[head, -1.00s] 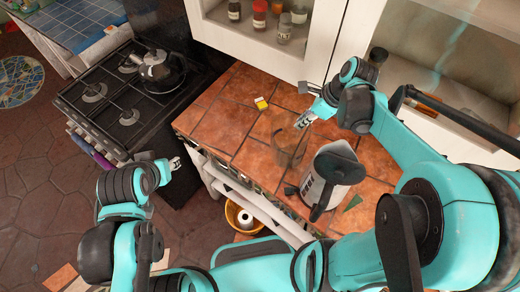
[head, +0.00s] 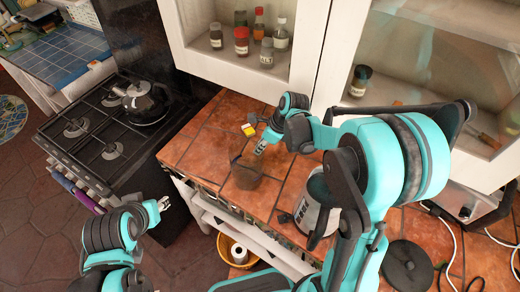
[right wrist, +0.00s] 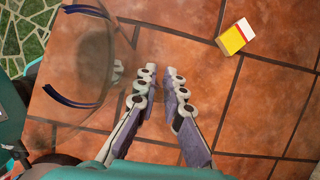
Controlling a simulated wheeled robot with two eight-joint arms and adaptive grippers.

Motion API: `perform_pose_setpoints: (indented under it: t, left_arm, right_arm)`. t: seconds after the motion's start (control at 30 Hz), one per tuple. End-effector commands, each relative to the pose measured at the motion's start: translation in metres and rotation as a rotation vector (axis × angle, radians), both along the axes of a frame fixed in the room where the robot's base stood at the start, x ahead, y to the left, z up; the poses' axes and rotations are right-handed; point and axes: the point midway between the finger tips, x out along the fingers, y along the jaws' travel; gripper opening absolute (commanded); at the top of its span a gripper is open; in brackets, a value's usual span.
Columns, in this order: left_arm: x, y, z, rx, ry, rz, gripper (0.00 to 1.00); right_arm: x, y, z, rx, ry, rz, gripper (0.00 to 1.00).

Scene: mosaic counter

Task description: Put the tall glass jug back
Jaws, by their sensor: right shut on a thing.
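The tall glass jug (head: 246,173) is see-through and looks brownish against the terracotta counter, left of the metal electric kettle. My right gripper (head: 261,146) is shut on it at its upper right side. In the right wrist view the jug (right wrist: 72,60), with dark blue curved marks, fills the upper left beside my right gripper (right wrist: 158,72). The clear part between the fingers is hard to see. I cannot tell whether its base touches the tiles. My left gripper (head: 163,203) is open and empty, left of the counter front.
A yellow and white box (head: 248,130) lies behind the jug. The electric kettle (head: 312,205) stands to the right. A dark kettle (head: 147,102) is on the gas stove (head: 105,135). A glass-fronted cabinet with several bottles hangs behind. A round black lid (head: 407,266) lies at front right.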

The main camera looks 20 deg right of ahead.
Motion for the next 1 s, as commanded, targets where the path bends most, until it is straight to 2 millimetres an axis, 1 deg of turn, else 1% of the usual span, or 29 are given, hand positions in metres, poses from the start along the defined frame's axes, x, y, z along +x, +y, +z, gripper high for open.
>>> perform_pose_setpoints:
  t: [0.03,0.23,0.37,0.4,0.47,0.5,0.83,0.93,1.0]
  left_arm:
    - [0.0,0.0,-0.003,0.0,0.0,0.0,0.39]
    - [0.0,0.0,-0.001,0.0,0.0,0.0,0.39]
    - [0.0,0.0,-0.004,0.0,0.0,0.0,0.39]
    - [0.0,0.0,-0.005,0.0,0.0,0.0,0.39]
    - [0.0,0.0,-0.004,0.0,0.0,0.0,0.39]
    - [0.0,0.0,-0.004,0.0,0.0,0.0,0.39]
    - [0.0,0.0,-0.003,0.0,0.0,0.0,0.39]
    - [0.0,0.0,0.002,0.0,0.0,0.0,0.39]
    - [0.0,0.0,0.005,0.0,0.0,0.0,0.39]
  right_arm:
    - [0.0,0.0,-0.005,0.001,-0.001,0.0,0.0]
    - [0.0,0.0,-0.003,0.001,-0.001,0.0,0.0]
    - [0.0,0.0,-0.007,0.001,-0.001,0.0,0.0]
    - [0.0,0.0,-0.008,0.0,0.0,0.0,0.11]
    - [0.0,0.0,-0.007,0.0,0.0,0.0,0.27]
    - [0.0,0.0,-0.007,0.0,0.0,0.0,0.29]
    - [0.0,0.0,-0.005,0.0,0.0,0.0,0.29]
    - [-0.001,-0.001,0.002,0.0,0.0,-0.001,0.29]
    - [-0.004,-0.005,0.012,0.0,0.0,-0.001,0.29]
